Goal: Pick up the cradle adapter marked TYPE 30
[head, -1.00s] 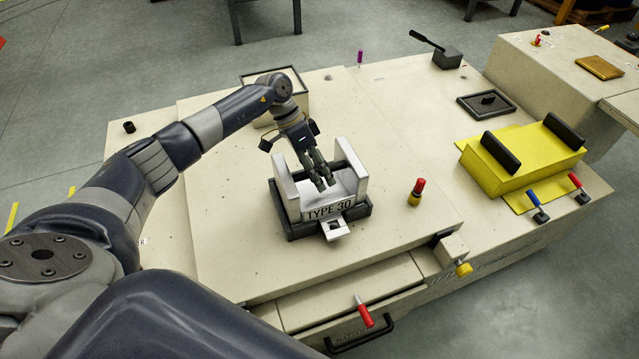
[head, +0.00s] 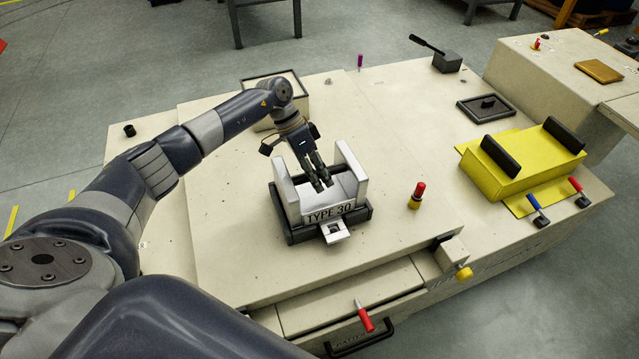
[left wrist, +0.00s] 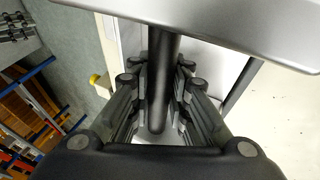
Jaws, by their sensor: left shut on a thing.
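The cradle adapter (head: 347,188) is a silver-white U-shaped piece with two upright walls and a front label reading TYPE 30. It sits level in a black frame (head: 297,236) on the beige worktop. My left gripper (head: 321,184) reaches down between the two walls. In the left wrist view its fingers (left wrist: 160,95) are shut on a dark round bar (left wrist: 164,70) that runs between them below a silver wall (left wrist: 215,22). In the head view the fingers hide this bar. My right gripper is in neither view.
A short red and yellow peg (head: 416,195) stands right of the adapter. An open-topped box (head: 300,92) is behind my left wrist. A yellow block (head: 522,175) with black pads lies farther right, near a black tray (head: 486,106). Worktop left of the adapter is clear.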

